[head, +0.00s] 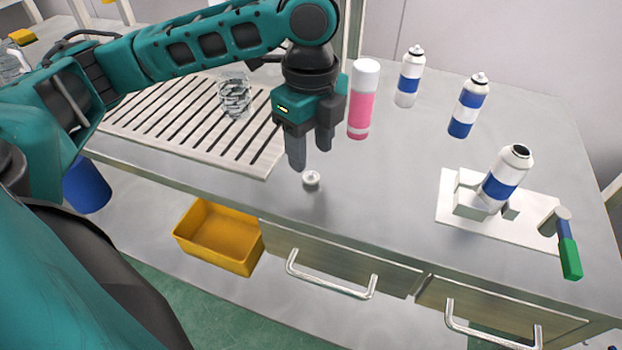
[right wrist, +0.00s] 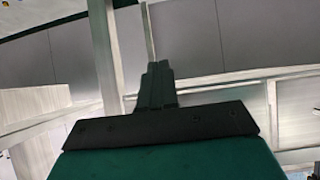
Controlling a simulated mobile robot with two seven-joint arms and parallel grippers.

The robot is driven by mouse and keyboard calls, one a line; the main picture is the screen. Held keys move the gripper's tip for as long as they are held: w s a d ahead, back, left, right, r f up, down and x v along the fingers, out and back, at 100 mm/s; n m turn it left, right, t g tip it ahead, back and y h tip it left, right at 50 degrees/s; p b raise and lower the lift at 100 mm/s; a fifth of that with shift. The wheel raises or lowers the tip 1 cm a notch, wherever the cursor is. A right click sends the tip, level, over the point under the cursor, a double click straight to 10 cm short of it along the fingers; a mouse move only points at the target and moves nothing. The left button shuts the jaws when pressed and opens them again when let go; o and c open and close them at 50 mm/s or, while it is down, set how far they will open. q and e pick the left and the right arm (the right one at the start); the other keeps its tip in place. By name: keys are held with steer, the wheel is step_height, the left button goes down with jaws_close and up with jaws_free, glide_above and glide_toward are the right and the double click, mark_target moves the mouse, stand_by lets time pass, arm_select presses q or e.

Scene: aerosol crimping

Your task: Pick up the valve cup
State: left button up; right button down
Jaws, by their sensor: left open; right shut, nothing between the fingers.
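The valve cup (head: 311,178) is a small, light metal piece lying on the grey table near its front edge, in the head view. My left gripper (head: 311,158) points down just above and behind it. Its fingers are apart and nothing shows between them. The exact gap between the fingertips and the cup is hard to tell. My right gripper (right wrist: 157,82) shows only in the right wrist view. Its fingers are together and empty, away from the table items.
An open can (head: 505,175) leans in a fixture on a white plate (head: 455,222), beside a green-handled tool (head: 569,255). Two blue-banded cans (head: 409,78) (head: 467,106) and a pink can (head: 362,100) stand behind. A glass (head: 234,97) stands on the slatted rack (head: 265,158).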

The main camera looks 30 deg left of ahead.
mark_target(311, 174)
arm_select(q)
steer(key=shift+f, duration=0.45)
step_height(311, 174, down, 4)
steer(key=shift+r+b, duration=0.1)
steer(key=shift+b, duration=0.65)
steer(key=shift+f, duration=0.2)
steer(key=shift+c, duration=0.5)
jaws_close()
arm_select(e)
steer(key=shift+w+a+f, duration=0.15)
steer(key=shift+w+f, duration=0.15)
arm_select(q)
steer(key=shift+r, duration=0.15)
